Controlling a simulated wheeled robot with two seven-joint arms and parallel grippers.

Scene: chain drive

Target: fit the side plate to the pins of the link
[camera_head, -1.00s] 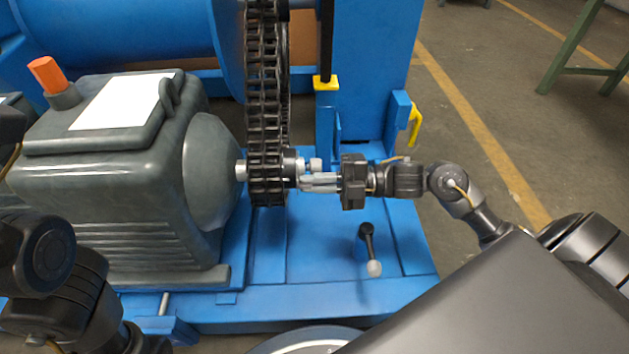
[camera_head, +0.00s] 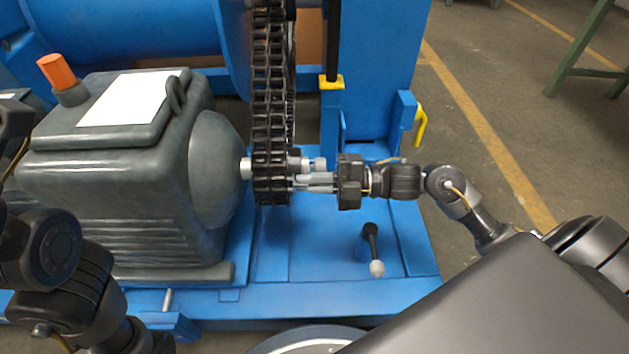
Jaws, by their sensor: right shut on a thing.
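The dark roller chain (camera_head: 271,100) hangs down and wraps the sprocket on the motor shaft (camera_head: 246,168). My right gripper (camera_head: 298,183) comes in from the right with its pale fingers level at the right side of the chain's lower part. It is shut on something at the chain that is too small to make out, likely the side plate. The link and its pins cannot be told apart from the chain here, so I cannot tell whether the plate touches the pins. My left arm shows at the left edge, but its gripper is out of view.
The grey motor (camera_head: 130,180) with an orange cap (camera_head: 56,71) stands left of the chain. A yellow hook (camera_head: 420,127) is behind right.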

